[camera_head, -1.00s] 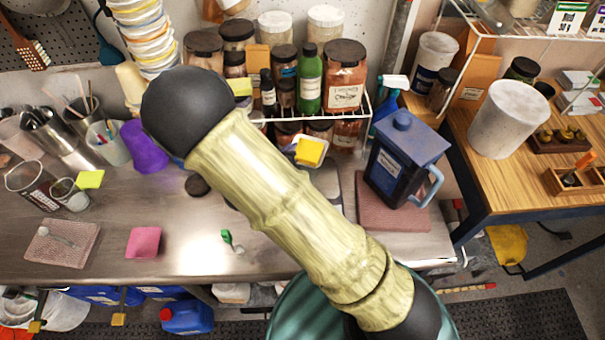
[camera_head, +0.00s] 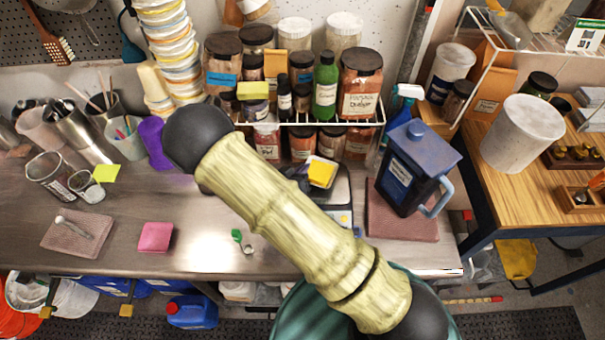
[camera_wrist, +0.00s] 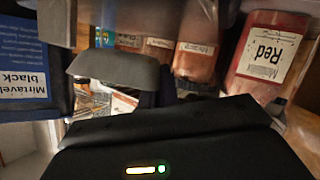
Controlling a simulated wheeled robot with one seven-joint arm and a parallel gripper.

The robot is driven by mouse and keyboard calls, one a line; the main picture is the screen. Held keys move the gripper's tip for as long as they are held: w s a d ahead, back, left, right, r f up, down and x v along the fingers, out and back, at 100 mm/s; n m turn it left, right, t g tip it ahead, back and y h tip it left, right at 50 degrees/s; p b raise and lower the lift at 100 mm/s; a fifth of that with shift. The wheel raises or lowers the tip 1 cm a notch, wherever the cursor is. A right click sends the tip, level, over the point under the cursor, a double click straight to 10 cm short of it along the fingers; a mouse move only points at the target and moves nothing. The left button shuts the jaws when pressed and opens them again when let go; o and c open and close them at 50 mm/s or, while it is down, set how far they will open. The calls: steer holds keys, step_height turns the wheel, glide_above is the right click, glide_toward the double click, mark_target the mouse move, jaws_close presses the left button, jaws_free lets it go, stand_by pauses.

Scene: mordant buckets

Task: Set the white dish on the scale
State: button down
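The scale (camera_head: 341,215) stands on the steel bench behind my arm, in front of the jar rack. It is dark with a pale edge, and my arm hides much of it. A yellow square item (camera_head: 321,172) shows at its back. I cannot make out the white dish in either view. In the wrist view, a grey rounded part (camera_wrist: 115,68) and a large dark body show, perhaps parts of my gripper. Its opening and anything held cannot be made out.
A dark blue jug (camera_head: 410,170) stands on a mat right of the scale; its label shows in the wrist view. A rack (camera_head: 300,122) of jars is behind. A pink sponge (camera_head: 155,237) and small green item (camera_head: 237,236) lie on the bench.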

steer(key=shift+f, duration=1.25)
steer(key=shift+f, duration=0.15)
steer(key=c, duration=1.7)
jaws_free()
